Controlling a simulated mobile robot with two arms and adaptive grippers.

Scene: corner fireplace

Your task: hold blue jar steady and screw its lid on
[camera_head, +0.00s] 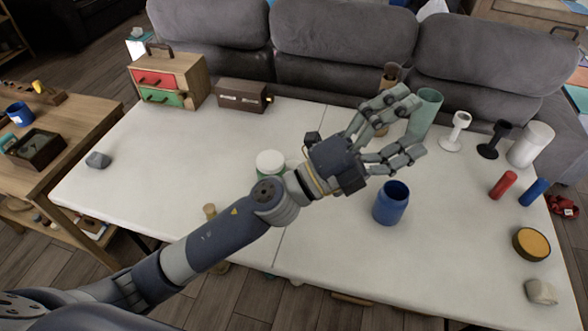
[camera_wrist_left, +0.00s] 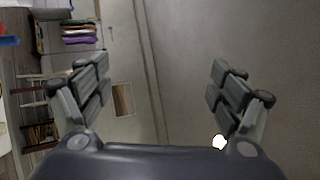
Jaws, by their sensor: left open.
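The blue jar (camera_head: 390,204) stands upright on the white table, right of the middle, with its dark mouth open and no lid on it. My left gripper (camera_head: 408,127) is open and empty above and behind the jar, apart from it. In the left wrist view its spread fingers (camera_wrist_left: 157,92) have nothing between them. I cannot tell which thing is the jar's lid. A round black piece with a yellow-orange top (camera_head: 531,244) lies at the right. A green jar with a white top (camera_head: 270,164) stands partly hidden behind my left arm. My right gripper is out of view.
A green cup (camera_head: 426,112), a white stand (camera_head: 456,132), a black stand (camera_head: 495,140) and a white cylinder (camera_head: 531,146) stand at the back right. Red (camera_head: 503,185) and blue (camera_head: 534,192) cylinders lie nearer. The table (camera_head: 330,240) is clear in front of the jar.

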